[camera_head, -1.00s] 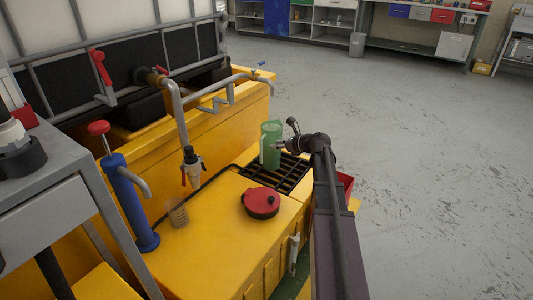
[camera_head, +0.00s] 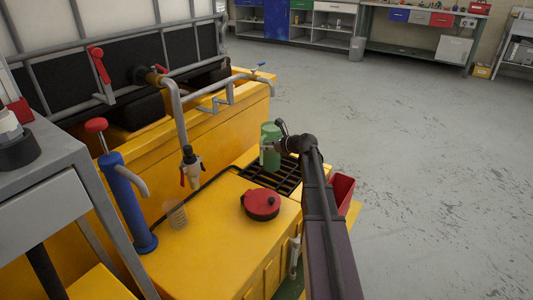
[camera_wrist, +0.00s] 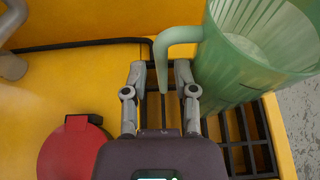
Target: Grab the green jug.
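The green jug (camera_head: 271,131) is translucent and stands upright on the black grate at the right of the yellow tank top. In the wrist view the jug (camera_wrist: 255,45) fills the upper right, its handle (camera_wrist: 178,36) pointing left and bending down. My gripper (camera_wrist: 160,72) is open, one finger on each side of the lower part of the handle. I cannot tell whether either finger touches it. In the head view my gripper (camera_head: 267,146) is at the jug's near side and hides part of it.
A clear beaker (camera_head: 176,214), a blue pump (camera_head: 128,200) and a pipe with a tap (camera_head: 190,168) stand left. A red bin (camera_head: 342,188) is right of the tank.

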